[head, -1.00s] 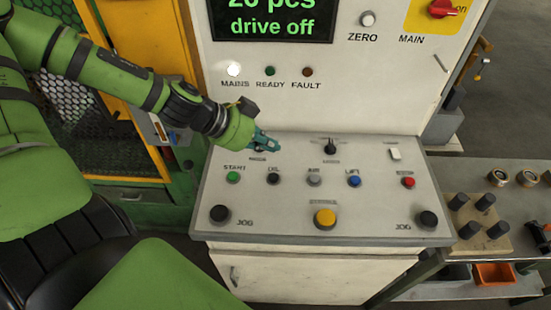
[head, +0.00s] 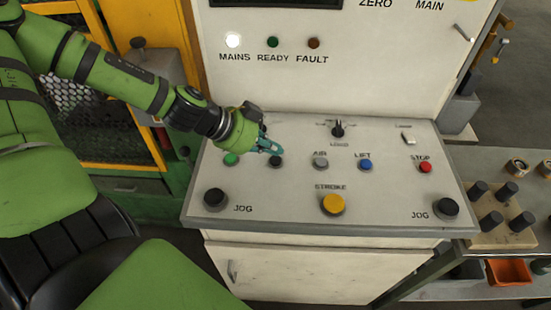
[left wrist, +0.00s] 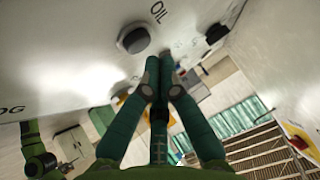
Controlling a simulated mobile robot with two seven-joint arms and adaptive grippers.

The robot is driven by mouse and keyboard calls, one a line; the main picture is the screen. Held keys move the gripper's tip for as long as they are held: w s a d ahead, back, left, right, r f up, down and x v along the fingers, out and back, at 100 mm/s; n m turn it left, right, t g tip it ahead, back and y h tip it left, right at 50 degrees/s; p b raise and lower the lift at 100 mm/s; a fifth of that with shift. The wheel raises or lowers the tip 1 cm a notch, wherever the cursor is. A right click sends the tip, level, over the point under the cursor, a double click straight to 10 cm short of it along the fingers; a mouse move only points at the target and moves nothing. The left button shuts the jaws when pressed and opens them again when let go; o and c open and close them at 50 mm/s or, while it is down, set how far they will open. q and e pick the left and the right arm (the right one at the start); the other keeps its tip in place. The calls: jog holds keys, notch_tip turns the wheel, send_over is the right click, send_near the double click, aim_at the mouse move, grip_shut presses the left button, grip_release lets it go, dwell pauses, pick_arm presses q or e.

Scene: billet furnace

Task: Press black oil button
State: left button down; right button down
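The black oil button (head: 276,161) is on the sloped control panel (head: 290,205), between the green start button (head: 231,159) and the grey air button (head: 320,163). My left gripper (head: 273,147) is just above and behind it in the head view and covers its label. In the left wrist view, the black oil button (left wrist: 133,38) shows beside the word OIL, up and left of the fingertips (left wrist: 159,67). The fingers are together with nothing between them. They appear apart from the button. My right gripper is out of view.
The panel also carries a blue lift button (head: 365,165), a red stop button (head: 425,167), a yellow stroke button (head: 333,204), black jog buttons (head: 215,199) (head: 446,209) and a selector knob (head: 338,129). The upright cabinet face (head: 330,85) rises behind. A side bench stands right.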

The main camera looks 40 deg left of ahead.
aim_at(272, 159)
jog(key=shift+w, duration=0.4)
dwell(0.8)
pick_arm(q)
jog(key=shift+f, duration=0.15)
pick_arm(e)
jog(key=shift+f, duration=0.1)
pick_arm(q)
jog(key=shift+f+b, duration=0.3)
jog(key=shift+f, duration=0.05)
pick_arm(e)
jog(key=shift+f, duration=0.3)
pick_arm(q)
jog(key=shift+f+b, duration=0.4)
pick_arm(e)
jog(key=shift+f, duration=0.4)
pick_arm(q)
jog(key=shift+r+p, duration=0.8)
jog(key=shift+r, duration=0.05)
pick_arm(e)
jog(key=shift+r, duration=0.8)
